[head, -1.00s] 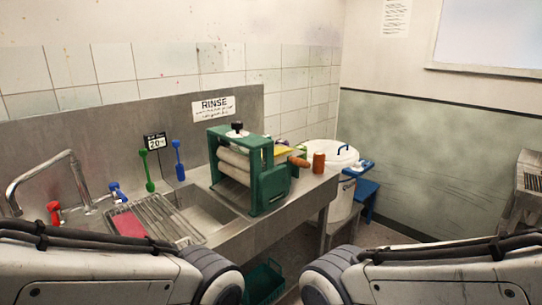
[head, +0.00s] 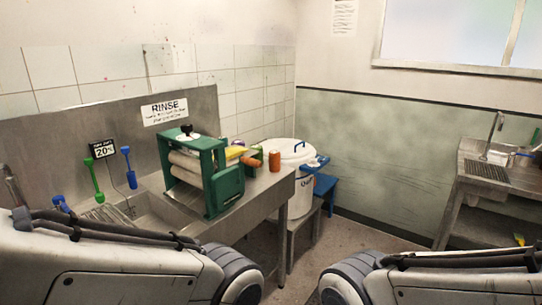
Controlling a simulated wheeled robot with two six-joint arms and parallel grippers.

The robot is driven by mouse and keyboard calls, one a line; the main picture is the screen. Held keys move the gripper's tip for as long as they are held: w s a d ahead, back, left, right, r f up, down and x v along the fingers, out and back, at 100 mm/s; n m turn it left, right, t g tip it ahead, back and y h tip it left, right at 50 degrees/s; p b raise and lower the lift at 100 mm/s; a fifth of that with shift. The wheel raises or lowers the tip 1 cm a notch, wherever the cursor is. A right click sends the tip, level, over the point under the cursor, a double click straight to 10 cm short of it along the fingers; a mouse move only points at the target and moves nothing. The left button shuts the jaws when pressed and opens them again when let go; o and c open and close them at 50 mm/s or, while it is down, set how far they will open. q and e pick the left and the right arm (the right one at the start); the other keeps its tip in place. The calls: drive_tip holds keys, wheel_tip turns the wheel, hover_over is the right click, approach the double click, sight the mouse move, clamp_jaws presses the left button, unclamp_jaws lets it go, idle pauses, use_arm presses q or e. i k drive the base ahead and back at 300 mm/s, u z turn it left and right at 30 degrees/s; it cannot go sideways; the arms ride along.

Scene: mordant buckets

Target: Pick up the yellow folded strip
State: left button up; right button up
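A small yellow thing (head: 519,239) also shows low under the steel counter at the right edge. Both are too small to tell which is the folded strip. My two arms fill the lower left and lower right foreground. Neither gripper shows in the picture.
An orange jar (head: 275,161) stands near the right end of the sink counter. Beyond it are a white lidded bucket (head: 300,180) and a blue stool (head: 326,188). A second steel counter (head: 474,178) stands at the right. Open floor (head: 365,240) lies between.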

sight(231, 152)
drive_tip(key=z, duration=0.85)
drive_tip(key=i, duration=3.35)
drive_tip(key=u, duration=3.6)
